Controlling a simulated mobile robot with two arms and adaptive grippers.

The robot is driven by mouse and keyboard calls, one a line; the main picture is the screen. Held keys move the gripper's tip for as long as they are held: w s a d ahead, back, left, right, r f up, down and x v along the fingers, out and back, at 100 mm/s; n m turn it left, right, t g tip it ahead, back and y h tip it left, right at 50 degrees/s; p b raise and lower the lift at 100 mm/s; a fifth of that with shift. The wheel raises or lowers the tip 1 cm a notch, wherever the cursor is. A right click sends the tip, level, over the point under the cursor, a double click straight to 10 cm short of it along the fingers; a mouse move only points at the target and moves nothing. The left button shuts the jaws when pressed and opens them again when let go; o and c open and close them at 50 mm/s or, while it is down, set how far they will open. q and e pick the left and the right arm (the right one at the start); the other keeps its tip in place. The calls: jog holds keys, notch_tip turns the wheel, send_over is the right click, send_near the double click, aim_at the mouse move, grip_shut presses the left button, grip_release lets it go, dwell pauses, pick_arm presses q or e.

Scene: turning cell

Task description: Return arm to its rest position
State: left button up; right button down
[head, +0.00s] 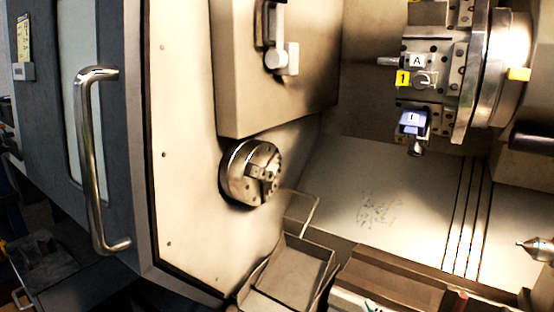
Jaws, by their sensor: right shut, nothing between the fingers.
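My right gripper (368,302) shows only as a small pale and dark part at the bottom edge, right of the metal tray. It is shut and empty, apart from the chuck and the turret; most of it is cut off by the picture edge. My left gripper is not seen. The lathe's round three-jaw chuck (251,172) is on the pale wall left of centre, and I make out no workpiece in its jaws.
The tool turret (480,70), with labelled holders, hangs at the upper right. An open metal tray (290,268) stands below the chuck. A pointed centre (536,248) juts in at the right. The door with its chrome handle (92,160) is at the left. The middle of the chamber is free.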

jog(key=s+f+m+g, duration=0.25)
jog(key=s+f, duration=0.35)
jog(key=s, duration=0.4)
jog(key=s+f+m+g+y, duration=0.15)
jog(key=s+f+g, duration=0.35)
jog(key=s, duration=0.5)
jog(key=s+f+m+g, duration=0.3)
jog(key=s+f, duration=0.4)
jog(key=s, duration=0.3)
notch_tip(320, 180, down, 27)
jog(key=s, duration=0.2)
jog(key=s+d+f+g, duration=0.2)
jog(key=s+f, duration=1.2)
jog(key=s, duration=0.2)
jog(key=shift+s+f+n, duration=0.2)
jog(key=shift+s+n, duration=0.1)
jog(key=shift+h, duration=0.25)
